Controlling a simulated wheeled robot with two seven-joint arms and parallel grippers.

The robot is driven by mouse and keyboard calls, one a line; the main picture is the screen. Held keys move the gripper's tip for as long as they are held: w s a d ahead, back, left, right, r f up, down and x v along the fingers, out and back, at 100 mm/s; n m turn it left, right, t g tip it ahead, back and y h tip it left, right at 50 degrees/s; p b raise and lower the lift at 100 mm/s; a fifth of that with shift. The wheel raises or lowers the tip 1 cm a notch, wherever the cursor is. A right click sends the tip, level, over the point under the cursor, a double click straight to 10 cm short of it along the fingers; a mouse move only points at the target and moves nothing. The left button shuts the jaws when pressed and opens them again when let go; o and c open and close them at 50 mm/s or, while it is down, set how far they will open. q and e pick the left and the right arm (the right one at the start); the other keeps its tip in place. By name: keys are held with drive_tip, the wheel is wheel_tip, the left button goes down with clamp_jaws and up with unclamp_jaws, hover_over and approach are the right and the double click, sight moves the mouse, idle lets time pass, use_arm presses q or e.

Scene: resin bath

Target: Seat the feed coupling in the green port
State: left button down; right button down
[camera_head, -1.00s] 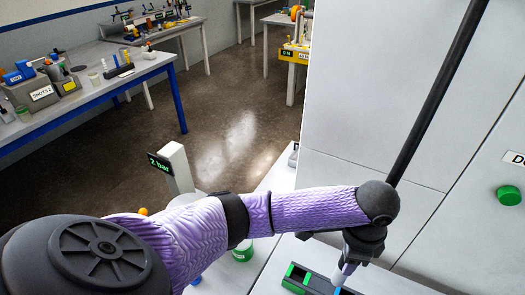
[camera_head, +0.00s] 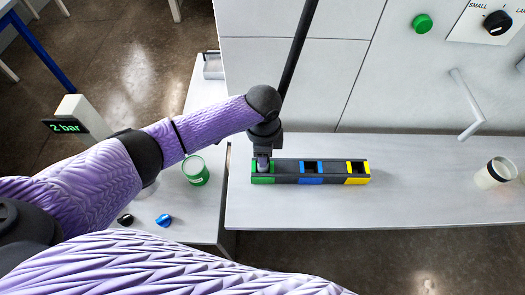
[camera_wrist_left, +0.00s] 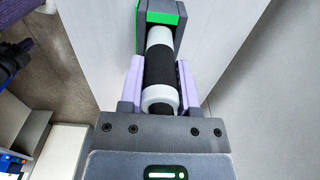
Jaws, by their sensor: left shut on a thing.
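The feed coupling (camera_wrist_left: 158,68) is a white cylinder with a black middle band. My left gripper (camera_wrist_left: 159,62) is shut on it, with one lilac finger on each side. The coupling's far white end is at the mouth of the green port (camera_wrist_left: 175,14); how deep it sits cannot be told. In the head view my left gripper (camera_head: 263,157) points down over the green port (camera_head: 262,180), at the left end of a dark block. The blue port (camera_head: 311,180) and yellow port (camera_head: 357,180) to its right look empty. My right gripper is not in view.
The block stands on a pale bench (camera_head: 410,205) against a grey cabinet. A green-rimmed cup (camera_head: 196,171) and blue and black caps stand left. A "2 bar" display (camera_head: 68,126) is farther left. A white cup (camera_head: 495,172) lies right; bench between is clear.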

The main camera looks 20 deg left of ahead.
use_arm(q)
drive_tip(key=shift+f, duration=0.1)
drive_tip(key=shift+c, duration=1.6)
unclamp_jaws()
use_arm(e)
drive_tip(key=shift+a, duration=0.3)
use_arm(q)
wheel_tip(320, 180, up, 12)
drive_tip(key=shift+r+p, duration=0.15)
drive_tip(key=shift+p, duration=0.95)
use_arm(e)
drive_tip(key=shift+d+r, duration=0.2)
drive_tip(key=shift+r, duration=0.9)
